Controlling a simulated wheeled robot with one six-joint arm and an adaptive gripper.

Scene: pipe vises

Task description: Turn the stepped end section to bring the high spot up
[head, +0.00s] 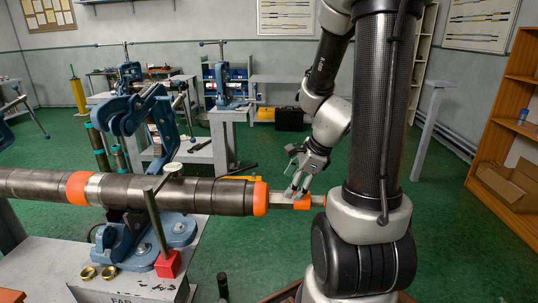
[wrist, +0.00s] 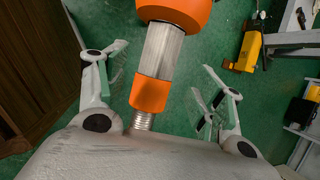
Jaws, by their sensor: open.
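A long dark steel pipe assembly (head: 135,190) lies level across the head view. Its stepped end section (head: 281,200) is a narrower bare-metal piece between an orange collar (head: 260,198) and a smaller orange band (head: 302,202). In the wrist view, the end section (wrist: 161,50) runs down from the large orange collar to the orange band (wrist: 150,94) and a short threaded tip (wrist: 142,121). My gripper (head: 298,190) is open at the end section. In the wrist view, its fingers (wrist: 161,62) stand on either side with visible gaps. The high spot cannot be made out.
A blue pipe vise (head: 145,125) stands around the pipe on a grey bench (head: 105,285). A wooden shelf (head: 510,130) stands at right.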

